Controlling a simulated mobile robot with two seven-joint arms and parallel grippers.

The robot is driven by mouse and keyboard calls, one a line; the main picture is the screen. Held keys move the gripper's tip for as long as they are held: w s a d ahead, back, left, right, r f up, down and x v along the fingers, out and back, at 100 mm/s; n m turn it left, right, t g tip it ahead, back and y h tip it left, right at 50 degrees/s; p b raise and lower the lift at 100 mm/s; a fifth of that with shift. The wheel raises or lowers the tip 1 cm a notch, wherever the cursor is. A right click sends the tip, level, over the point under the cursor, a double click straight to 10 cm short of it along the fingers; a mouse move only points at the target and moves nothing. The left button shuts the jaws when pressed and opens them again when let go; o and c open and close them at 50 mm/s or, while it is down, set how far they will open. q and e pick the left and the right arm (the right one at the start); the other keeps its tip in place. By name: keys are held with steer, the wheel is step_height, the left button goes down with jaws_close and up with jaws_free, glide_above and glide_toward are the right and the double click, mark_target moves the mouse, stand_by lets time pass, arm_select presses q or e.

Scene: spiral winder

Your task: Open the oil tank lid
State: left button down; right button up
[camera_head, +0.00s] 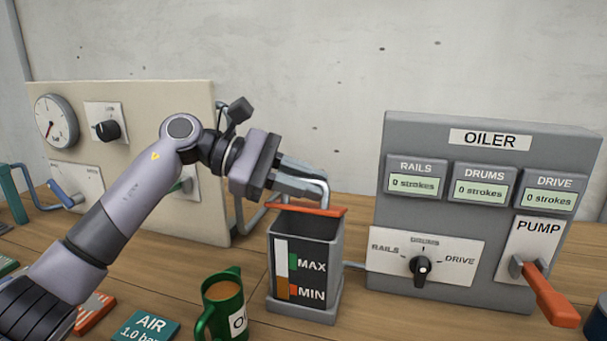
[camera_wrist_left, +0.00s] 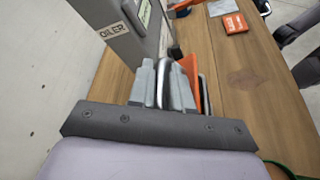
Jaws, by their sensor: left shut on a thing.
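The oil tank (camera_head: 305,278) is a grey box with a MAX/MIN gauge, standing left of the oiler panel. Its orange lid (camera_head: 310,210) shows as a thin strip along the back of the tank top, with the dark inside visible in front of it. The lid also shows steeply tilted in the left wrist view (camera_wrist_left: 190,80). My left gripper (camera_head: 305,184) is shut on the lid's metal loop handle (camera_head: 324,186), above the back of the tank. The handle lies between the fingers in the left wrist view (camera_wrist_left: 164,82). My right gripper is not in view.
A green mug (camera_head: 224,307) with brown liquid stands close in front-left of the tank. The oiler panel (camera_head: 490,150), with a selector knob (camera_head: 420,267) and orange pump lever (camera_head: 550,294), is at right. A beige gauge panel (camera_head: 150,110) stands behind my left arm.

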arm_select(q)
steer(key=shift+w+d+r+n+g+p, duration=0.15)
steer(key=shift+w+r+n+g+p, duration=0.5)
steer(key=shift+p, duration=0.4)
steer(key=shift+f, duration=0.15)
steer(key=c, duration=1.4)
jaws_free()
